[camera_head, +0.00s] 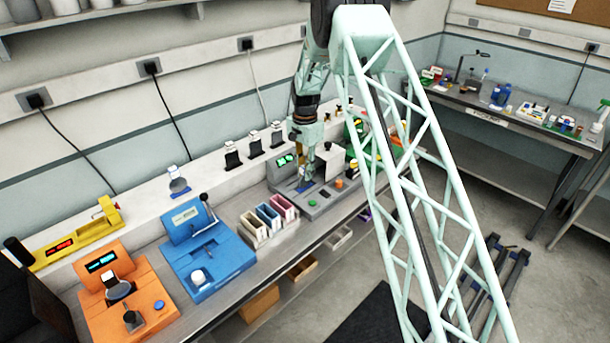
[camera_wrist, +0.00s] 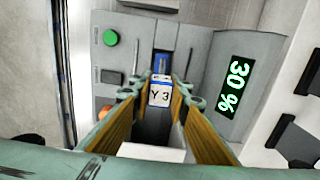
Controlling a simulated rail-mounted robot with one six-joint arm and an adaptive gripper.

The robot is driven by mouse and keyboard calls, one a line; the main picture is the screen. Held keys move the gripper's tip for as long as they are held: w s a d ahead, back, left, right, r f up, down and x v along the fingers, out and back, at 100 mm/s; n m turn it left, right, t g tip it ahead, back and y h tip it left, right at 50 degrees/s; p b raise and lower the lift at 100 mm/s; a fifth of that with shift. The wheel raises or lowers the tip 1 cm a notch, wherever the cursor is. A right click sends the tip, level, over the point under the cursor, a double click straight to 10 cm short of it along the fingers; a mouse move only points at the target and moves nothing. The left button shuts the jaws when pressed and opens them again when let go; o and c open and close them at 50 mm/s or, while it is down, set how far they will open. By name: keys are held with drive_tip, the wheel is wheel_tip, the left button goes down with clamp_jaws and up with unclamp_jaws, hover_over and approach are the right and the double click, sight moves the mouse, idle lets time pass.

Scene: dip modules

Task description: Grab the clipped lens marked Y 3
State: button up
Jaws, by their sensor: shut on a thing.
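The clipped lens marked Y 3 (camera_wrist: 160,93) shows its white label between my fingertips in the wrist view. My gripper (camera_wrist: 160,82) is shut on it, with one finger on each side of the label. In the head view my gripper (camera_head: 306,178) is low over the grey machine (camera_head: 318,208). The lens itself is too small and hidden to make out there. I cannot tell whether the lens touches the machine.
The grey machine has a green button (camera_wrist: 110,38) and a display reading 30 % (camera_wrist: 231,86). To its left in the head view stand bins with coloured contents (camera_head: 270,222), a blue machine (camera_head: 205,250) and an orange machine (camera_head: 125,300). A white box (camera_head: 328,163) stands close to my gripper.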

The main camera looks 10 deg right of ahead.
drive_tip(key=shift+r, duration=1.45)
drive_tip(key=s+r+b, duration=0.1)
drive_tip(key=s+b, duration=0.1)
drive_tip(key=s, duration=1.4)
drive_tip(key=shift+a+r, duration=0.25)
drive_tip(key=shift+a, duration=0.05)
drive_tip(key=shift+b, duration=0.3)
